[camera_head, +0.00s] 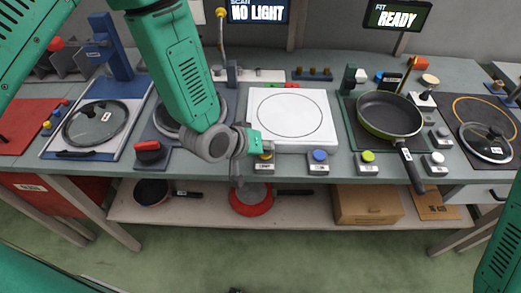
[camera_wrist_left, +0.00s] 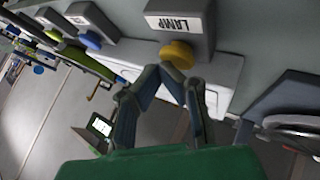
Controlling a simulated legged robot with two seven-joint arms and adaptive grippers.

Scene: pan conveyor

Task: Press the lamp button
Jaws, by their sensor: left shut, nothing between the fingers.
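The lamp button (camera_head: 266,155) is a yellow cap on a grey box at the table's front edge, partly behind my left gripper in the head view. In the left wrist view the yellow cap (camera_wrist_left: 177,54) sits beside the LAMP label (camera_wrist_left: 180,23). My left gripper (camera_head: 239,181) is shut and empty, just left of and in front of the lamp box. In the left wrist view its fingertips (camera_wrist_left: 173,72) come together right at the cap's edge; I cannot tell whether they touch it. My right gripper is out of view; only a green arm part shows at right.
A screen (camera_head: 257,11) reads NO LIGHT and another (camera_head: 397,17) reads READY. Blue (camera_head: 320,155) and yellow-green (camera_head: 368,156) buttons stand to the right along the front edge. A white plate (camera_head: 293,130) lies behind. A green pan (camera_head: 390,115) has its handle over the edge.

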